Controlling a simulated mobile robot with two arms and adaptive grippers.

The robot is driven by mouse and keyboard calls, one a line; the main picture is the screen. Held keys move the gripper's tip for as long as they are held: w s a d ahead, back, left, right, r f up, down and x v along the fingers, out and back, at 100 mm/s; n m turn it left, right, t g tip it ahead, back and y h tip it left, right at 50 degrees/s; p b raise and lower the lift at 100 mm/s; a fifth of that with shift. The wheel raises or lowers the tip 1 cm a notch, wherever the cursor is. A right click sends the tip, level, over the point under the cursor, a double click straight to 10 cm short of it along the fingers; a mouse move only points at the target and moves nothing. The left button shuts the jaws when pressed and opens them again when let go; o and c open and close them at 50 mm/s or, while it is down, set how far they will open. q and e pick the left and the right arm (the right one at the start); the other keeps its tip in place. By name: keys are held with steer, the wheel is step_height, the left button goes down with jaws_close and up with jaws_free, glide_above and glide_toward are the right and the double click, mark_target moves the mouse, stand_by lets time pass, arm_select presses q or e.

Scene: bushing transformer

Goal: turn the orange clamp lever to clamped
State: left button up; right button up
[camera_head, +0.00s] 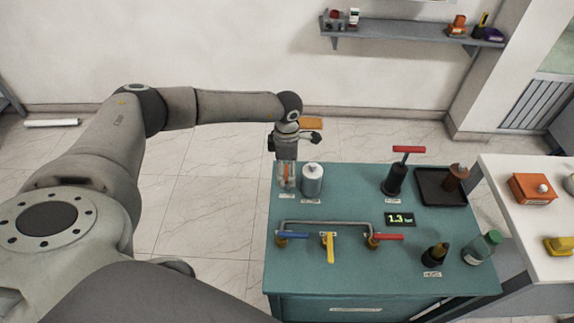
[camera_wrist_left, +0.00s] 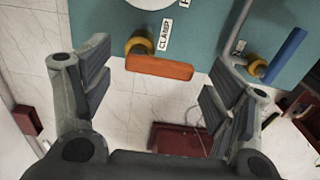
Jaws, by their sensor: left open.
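The orange clamp lever (camera_wrist_left: 158,67) shows in the left wrist view as a flat bar at the teal bench's edge. It runs from a yellow round pivot (camera_wrist_left: 140,42) beside a label reading CLAMP (camera_wrist_left: 165,34). My left gripper (camera_wrist_left: 158,85) is open, with one finger on each side of the lever and visible gaps between. In the head view my left gripper (camera_head: 287,186) points down at the bench's back left corner, and a bit of orange shows between its fingers. Whether the fingers reach down to the lever's height I cannot tell. My right gripper is not in view.
The teal bench (camera_head: 345,258) carries a white-grey canister (camera_head: 312,180) close beside the gripper. Blue (camera_head: 292,236), yellow (camera_head: 330,248) and red (camera_head: 388,237) valve levers sit along a grey pipe. A black pump with a red handle (camera_head: 408,149) stands farther right. Open floor lies left.

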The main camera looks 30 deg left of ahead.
arm_select(q)
steer(key=shift+f, duration=0.1)
steer(key=c, duration=1)
